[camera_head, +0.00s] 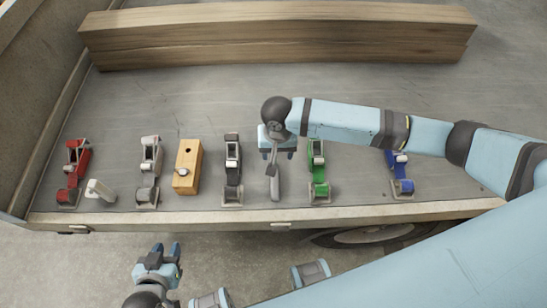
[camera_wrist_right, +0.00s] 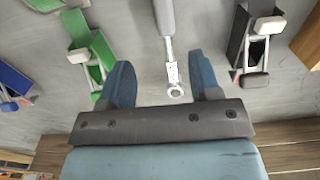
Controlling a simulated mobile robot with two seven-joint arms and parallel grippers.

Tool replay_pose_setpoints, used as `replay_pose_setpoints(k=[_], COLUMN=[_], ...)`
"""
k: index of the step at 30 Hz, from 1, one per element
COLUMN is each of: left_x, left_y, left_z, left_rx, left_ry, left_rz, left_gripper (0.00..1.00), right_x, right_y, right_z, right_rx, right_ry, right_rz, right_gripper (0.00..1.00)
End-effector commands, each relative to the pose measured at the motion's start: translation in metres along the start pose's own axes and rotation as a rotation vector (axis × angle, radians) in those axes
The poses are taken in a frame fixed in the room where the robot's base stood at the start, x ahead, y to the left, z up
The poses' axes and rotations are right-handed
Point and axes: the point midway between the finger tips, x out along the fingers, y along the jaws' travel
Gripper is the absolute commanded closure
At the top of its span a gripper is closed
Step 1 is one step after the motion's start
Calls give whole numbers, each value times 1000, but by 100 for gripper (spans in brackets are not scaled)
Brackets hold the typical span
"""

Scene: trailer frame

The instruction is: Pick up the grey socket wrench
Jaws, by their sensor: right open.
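The grey socket wrench (camera_head: 275,186) lies on the trailer bed, handle toward the front edge, between a black and a green ratchet-like tool. In the right wrist view the wrench (camera_wrist_right: 167,45) shows a grey handle and a shiny metal ring head, which lies between the finger tips' sides. My right gripper (camera_head: 277,154) is over the head end of the wrench, open, with a finger on either side; it also shows in the right wrist view (camera_wrist_right: 162,80). The fingers do not appear to touch the wrench. My left gripper (camera_head: 166,247) is open and empty, in front of the trailer edge.
A black ratchet tool (camera_head: 232,165) and a green one (camera_head: 318,170) flank the wrench closely. A wooden block (camera_head: 187,168), a silver (camera_head: 149,170), a red (camera_head: 74,170) and a blue tool (camera_head: 400,172) share the row. A long wooden beam (camera_head: 280,35) lies behind.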

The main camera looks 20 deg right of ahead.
Motion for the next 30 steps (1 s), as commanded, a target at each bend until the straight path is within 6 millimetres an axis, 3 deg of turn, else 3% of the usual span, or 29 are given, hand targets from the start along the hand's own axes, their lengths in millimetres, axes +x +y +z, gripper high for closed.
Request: replay_pose_setpoints(k=[4,13,21,30], left_x=[2,3,5,5], left_y=[0,-1,-1,-1], left_z=[3,4,5,4], left_rx=[-3,-7,-10,-12], left_ry=[-5,-4,-3,-2], left_rz=[-1,-3,-3,-3], left_gripper=[66,66,66,66], right_x=[28,53,91,96], right_y=[0,-3,-8,-8], right_z=[0,0,-1,-1], right_rx=[-1,-3,-3,-3], right_ry=[-1,0,1,1], right_rz=[0,-2,-2,-4], right_gripper=[43,43,43,43])
